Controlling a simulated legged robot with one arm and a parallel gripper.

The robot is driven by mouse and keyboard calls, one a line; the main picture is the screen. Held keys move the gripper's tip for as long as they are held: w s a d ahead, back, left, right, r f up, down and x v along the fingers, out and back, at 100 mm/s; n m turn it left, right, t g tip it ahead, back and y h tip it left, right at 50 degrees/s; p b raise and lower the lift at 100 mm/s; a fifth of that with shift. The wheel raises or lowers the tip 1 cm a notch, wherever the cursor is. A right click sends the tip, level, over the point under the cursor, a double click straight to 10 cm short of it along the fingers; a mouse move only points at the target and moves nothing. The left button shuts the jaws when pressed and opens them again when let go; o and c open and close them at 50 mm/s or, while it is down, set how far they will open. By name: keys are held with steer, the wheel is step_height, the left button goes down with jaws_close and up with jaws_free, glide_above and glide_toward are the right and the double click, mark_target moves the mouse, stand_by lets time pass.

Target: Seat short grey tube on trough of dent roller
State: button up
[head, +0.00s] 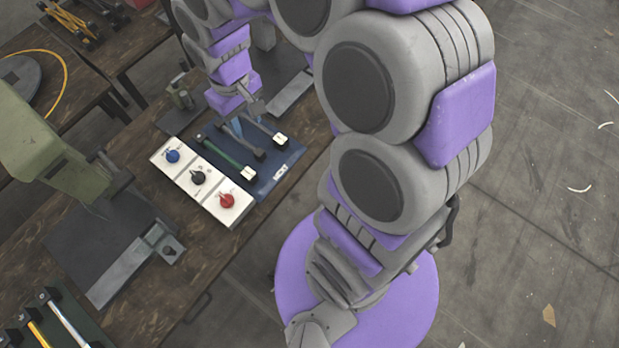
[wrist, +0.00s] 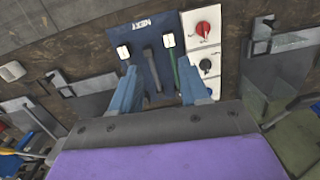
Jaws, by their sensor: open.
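A short grey tube (wrist: 149,68) lies on the blue mat in the wrist view, between a green tube (wrist: 175,70) and another tube partly hidden by my left finger. In the head view the grey tube (head: 255,150) lies in the middle of the mat. My gripper (wrist: 158,72) is open and empty, its blue fingers on either side of the grey tube's line; any contact cannot be told. It also shows over the mat's back edge in the head view (head: 237,122). Grey fixtures with trough-like plates stand either side; I cannot tell which is the dent roller.
The blue mat (head: 262,185) lies beside a white panel (head: 218,207) with blue, black and red knobs. A green press (head: 55,150) with a grey plate (head: 120,272) stands left. Another rack of tubes (head: 75,325) is at the lower left. Bare wood (head: 200,258) lies between.

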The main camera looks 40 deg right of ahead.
steer(key=s+r+m, duration=0.1)
steer(key=s+r, duration=0.1)
steer(key=s, duration=0.8)
steer(key=s+d+r+m+g, duration=0.1)
steer(key=s+r, duration=0.1)
steer(key=s, duration=0.9)
steer(key=shift+s+d+m+b, duration=0.3)
steer(key=shift+m, duration=0.1)
steer(key=shift+o, duration=0.3)
steer(key=shift+w+r, duration=0.1)
